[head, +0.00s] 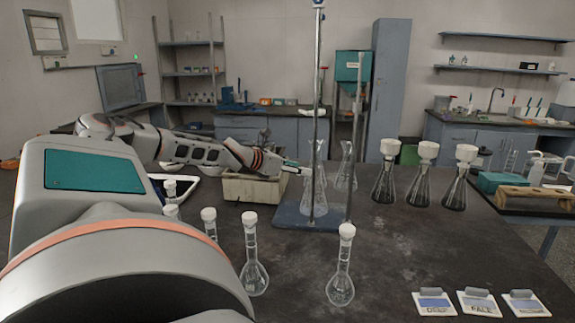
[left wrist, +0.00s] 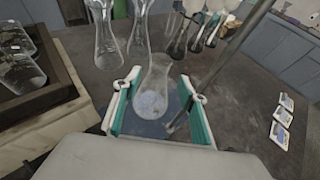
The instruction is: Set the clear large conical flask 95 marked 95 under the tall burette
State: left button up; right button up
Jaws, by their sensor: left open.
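A clear conical flask (head: 314,196) stands upright over the blue stand base (head: 290,217), by the tall burette column (head: 318,85). In the left wrist view the flask (left wrist: 152,92) is between the teal finger pads of my left gripper (left wrist: 160,115). The gripper is open, with pads apart on both sides of the glass. In the head view my left gripper (head: 298,169) reaches in from the left at the flask's neck height. No 95 mark is legible. My right gripper is not in view.
Another clear flask (head: 346,168) stands behind the stand. Several dark-bottomed stoppered flasks (head: 427,180) stand to the right. A beige crate (head: 250,190) is left of the stand. Stoppered volumetric flasks (head: 341,285) stand in front. Label cards (head: 478,303) lie front right; the bench between is clear.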

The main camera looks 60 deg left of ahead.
pick_arm(q)
jog(key=shift+v, duration=1.75)
